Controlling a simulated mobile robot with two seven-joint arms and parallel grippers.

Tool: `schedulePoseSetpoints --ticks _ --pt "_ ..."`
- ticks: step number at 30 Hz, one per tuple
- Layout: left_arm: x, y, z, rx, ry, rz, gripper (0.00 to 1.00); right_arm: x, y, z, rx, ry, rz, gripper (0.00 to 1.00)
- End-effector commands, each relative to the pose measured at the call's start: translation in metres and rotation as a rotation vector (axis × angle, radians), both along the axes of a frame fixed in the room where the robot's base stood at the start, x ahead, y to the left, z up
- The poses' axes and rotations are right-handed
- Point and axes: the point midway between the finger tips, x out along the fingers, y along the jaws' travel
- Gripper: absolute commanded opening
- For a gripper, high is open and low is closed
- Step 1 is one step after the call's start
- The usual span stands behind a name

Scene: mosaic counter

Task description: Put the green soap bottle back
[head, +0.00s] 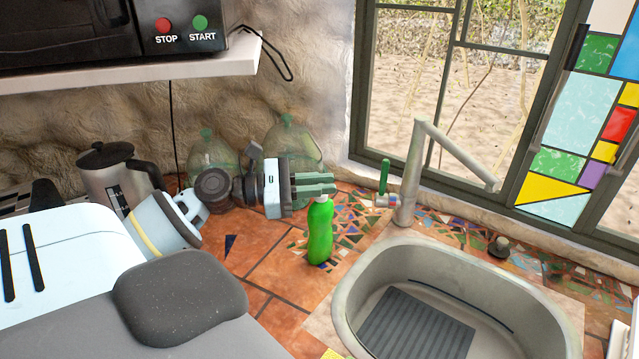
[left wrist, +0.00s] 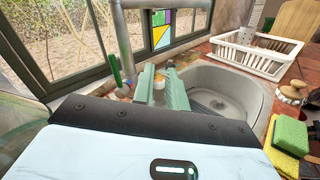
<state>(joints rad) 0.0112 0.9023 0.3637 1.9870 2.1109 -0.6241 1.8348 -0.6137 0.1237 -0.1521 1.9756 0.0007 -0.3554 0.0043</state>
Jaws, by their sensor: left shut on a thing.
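The green soap bottle (head: 320,232) is upright over the tiled counter, left of the sink. I cannot tell whether its base touches the tiles. My left gripper (head: 318,188) reaches in from the left and is shut on the bottle near its top, with pale green fingers hiding part of the neck. In the left wrist view the fingers (left wrist: 163,90) close around the bottle's top, and the rest of the bottle is hidden. My right gripper does not show.
The sink (head: 345,300) is to the right, with a faucet (head: 408,180) and a green handle (head: 384,176) behind. Glass jugs (head: 212,152) and a coffee press (head: 118,178) stand at the back left. A dish rack (left wrist: 255,52) is beyond the sink. Sponges (left wrist: 290,135) lie nearer.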

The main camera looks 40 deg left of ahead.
Motion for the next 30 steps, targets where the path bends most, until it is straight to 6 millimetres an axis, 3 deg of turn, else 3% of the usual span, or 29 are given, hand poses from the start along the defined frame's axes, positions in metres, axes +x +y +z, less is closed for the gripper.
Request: schedulePoseSetpoints --ticks 1,6,19,30 --pt "0.000 0.000 0.000 -0.001 -0.001 0.000 0.17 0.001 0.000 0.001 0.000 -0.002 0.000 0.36" --pt "0.000 0.000 0.000 0.000 0.000 0.000 0.36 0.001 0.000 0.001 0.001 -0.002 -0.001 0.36" --pt "-0.006 0.005 0.000 -0.003 0.002 0.001 0.36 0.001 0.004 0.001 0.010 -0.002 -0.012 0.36" --pt "-0.052 0.042 0.000 -0.003 0.001 0.004 0.36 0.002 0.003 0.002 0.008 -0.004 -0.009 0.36"
